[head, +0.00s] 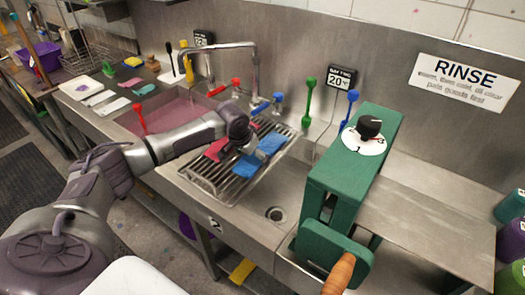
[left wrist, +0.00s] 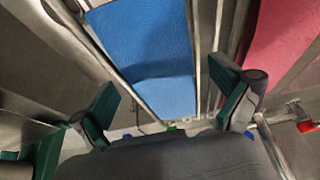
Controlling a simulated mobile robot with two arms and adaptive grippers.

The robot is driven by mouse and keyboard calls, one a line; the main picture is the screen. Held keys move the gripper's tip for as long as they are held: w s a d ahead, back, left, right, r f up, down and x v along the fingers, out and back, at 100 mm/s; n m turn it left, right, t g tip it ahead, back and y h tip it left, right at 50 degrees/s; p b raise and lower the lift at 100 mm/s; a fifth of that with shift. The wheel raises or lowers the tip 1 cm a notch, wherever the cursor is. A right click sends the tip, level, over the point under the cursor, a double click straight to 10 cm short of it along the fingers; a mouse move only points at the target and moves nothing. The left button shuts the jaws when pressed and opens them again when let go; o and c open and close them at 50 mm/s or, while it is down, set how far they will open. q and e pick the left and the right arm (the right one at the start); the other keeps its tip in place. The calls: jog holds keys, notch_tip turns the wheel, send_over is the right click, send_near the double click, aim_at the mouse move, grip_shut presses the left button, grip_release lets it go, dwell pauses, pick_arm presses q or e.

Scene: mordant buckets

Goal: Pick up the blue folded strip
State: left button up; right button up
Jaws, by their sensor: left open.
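The blue folded strip (head: 268,147) lies on the slatted drain rack (head: 226,187) over the sink. It shows large in the left wrist view (left wrist: 150,48), with a crease across it. My left gripper (head: 246,146) is over the rack, at the strip's left end, and partly hides it in the head view. In the left wrist view my left gripper (left wrist: 170,98) is open, its green-padded fingers spread on either side of the strip's near end. Nothing is held between them. My right gripper is not in view.
A red strip (head: 215,149) lies beside the blue one on the rack; it also shows in the left wrist view (left wrist: 280,38). The tap (head: 220,46) stands behind the rack. A green press (head: 345,180) with a wooden handle stands to the right.

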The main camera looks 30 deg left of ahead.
pick_arm(q)
jog(key=shift+s, duration=0.1)
jog(key=shift+c, duration=1)
jog(key=c, duration=1.1)
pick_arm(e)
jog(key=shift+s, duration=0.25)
pick_arm(q)
jog(key=shift+o, duration=0.2)
jog(key=shift+r, duration=0.2)
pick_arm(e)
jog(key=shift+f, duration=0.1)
